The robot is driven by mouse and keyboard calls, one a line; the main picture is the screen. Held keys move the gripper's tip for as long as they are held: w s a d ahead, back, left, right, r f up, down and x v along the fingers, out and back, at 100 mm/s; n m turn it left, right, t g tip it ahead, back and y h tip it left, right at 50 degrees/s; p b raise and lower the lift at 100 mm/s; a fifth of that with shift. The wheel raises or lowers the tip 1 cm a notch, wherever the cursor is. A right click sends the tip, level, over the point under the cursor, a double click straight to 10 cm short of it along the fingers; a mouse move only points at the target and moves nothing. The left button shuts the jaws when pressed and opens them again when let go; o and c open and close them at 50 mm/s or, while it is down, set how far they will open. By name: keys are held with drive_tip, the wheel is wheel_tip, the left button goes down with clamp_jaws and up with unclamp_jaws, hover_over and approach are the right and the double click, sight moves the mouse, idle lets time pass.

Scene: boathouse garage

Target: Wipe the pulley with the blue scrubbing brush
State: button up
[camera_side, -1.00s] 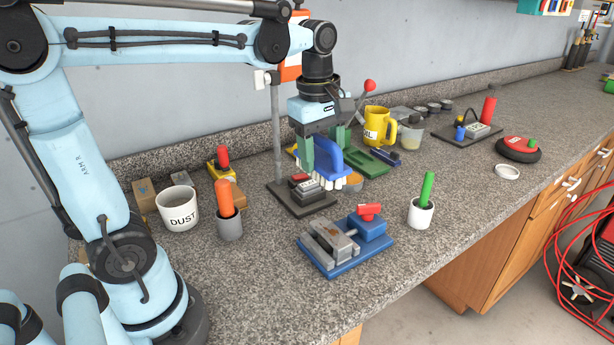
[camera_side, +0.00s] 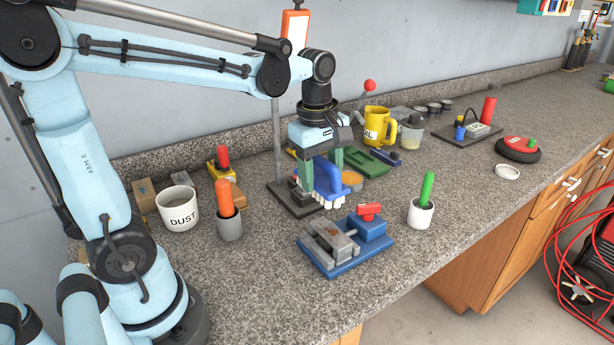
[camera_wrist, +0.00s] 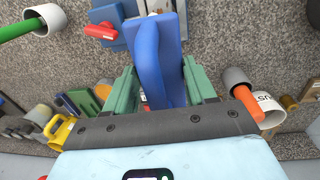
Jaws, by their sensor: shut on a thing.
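The blue scrubbing brush (camera_side: 330,174) has a looped handle and pale bristles. My gripper (camera_side: 322,182) is shut on its handle, one green finger on each side. The bristles point down, above or near the front right edge of a dark stand base; I cannot tell whether they touch anything. In the wrist view the blue brush (camera_wrist: 150,62) fills the middle between my gripper's fingers (camera_wrist: 162,88). I cannot identify the pulley for certain. A grey metal piece with a brown patch (camera_side: 330,234) sits in the blue vise, in front of the brush and apart from it.
The blue vise (camera_side: 345,262) has a red handle. A cup with a green-handled tool (camera_side: 421,213) stands to its right. A cup with an orange-handled tool (camera_side: 229,227) and the DUST pot (camera_side: 178,214) stand left. A yellow mug (camera_side: 377,125) is behind. The front counter is clear.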

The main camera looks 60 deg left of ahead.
drive_tip(key=shift+r, duration=0.3)
drive_tip(key=shift+f, duration=3.15)
drive_tip(key=shift+d+f, duration=0.15)
drive_tip(key=shift+f, duration=0.75)
drive_tip(key=shift+d+f, duration=0.1)
drive_tip(key=shift+d, duration=0.75)
drive_tip(key=shift+c, duration=0.8)
drive_tip(key=shift+d+f, duration=0.1)
drive_tip(key=shift+d, duration=2.7)
drive_tip(key=shift+a, duration=3.85)
drive_tip(key=shift+d+r, duration=0.1)
drive_tip(key=shift+r, duration=4.15)
drive_tip(key=shift+f, duration=0.1)
